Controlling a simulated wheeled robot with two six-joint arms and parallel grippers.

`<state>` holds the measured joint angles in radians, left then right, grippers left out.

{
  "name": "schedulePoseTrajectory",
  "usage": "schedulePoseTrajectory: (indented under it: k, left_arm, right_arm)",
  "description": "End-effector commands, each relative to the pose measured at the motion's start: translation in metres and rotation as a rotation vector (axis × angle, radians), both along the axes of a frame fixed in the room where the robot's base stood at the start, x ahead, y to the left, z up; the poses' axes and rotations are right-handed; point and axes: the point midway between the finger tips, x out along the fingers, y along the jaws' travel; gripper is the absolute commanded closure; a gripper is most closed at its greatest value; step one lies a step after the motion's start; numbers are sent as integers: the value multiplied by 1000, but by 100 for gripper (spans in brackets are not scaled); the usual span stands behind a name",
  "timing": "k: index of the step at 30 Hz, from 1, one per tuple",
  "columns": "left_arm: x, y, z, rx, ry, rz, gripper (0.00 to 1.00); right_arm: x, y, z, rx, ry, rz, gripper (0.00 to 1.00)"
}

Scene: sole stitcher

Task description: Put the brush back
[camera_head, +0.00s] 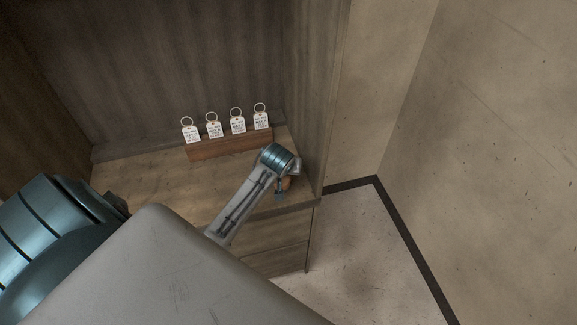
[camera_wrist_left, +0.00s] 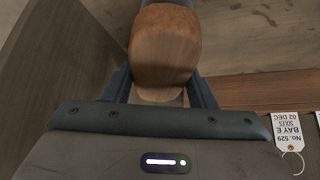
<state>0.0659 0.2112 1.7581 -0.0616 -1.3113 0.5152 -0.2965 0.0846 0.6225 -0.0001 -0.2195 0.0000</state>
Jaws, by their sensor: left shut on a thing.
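The brush (camera_wrist_left: 165,45) shows in the left wrist view as a rounded brown wooden body with a paler lower part and a dark part at its far end. My left gripper (camera_wrist_left: 163,88) is shut on it, one finger on each side. In the head view my left gripper (camera_head: 281,189) is at the right front part of the wooden shelf top, near the side panel. Only a small orange-brown bit of the brush (camera_head: 286,184) shows there, the rest hidden by my wrist. My right gripper is not in view.
A wooden rack (camera_head: 230,146) with several ringed white tags (camera_head: 238,125) stands at the back of the shelf top (camera_head: 150,182). One tag (camera_wrist_left: 287,128) shows at the wrist view's right. The cabinet side panel (camera_head: 312,110) is close right of my wrist. Drawers (camera_head: 280,262) are below.

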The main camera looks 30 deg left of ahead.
Motion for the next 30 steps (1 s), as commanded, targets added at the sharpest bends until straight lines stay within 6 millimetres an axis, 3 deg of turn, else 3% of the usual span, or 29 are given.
schedulePoseTrajectory:
  k: [3,6,16,26,27,30]
  left_arm:
    - [20,0,0,-2,0,0,68]
    - [27,0,-2,-1,0,-1,68]
    - [27,0,-36,-1,1,-1,68]
    - [27,0,-40,0,0,-1,68]
    - [27,0,-40,0,0,-1,42]
    - [27,0,-40,0,0,-1,28]
  right_arm:
    - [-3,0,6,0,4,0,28]
    - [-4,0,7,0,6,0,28]
    - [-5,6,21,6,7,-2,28]
    - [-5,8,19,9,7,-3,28]
    - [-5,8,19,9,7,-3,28]
    - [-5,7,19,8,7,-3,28]
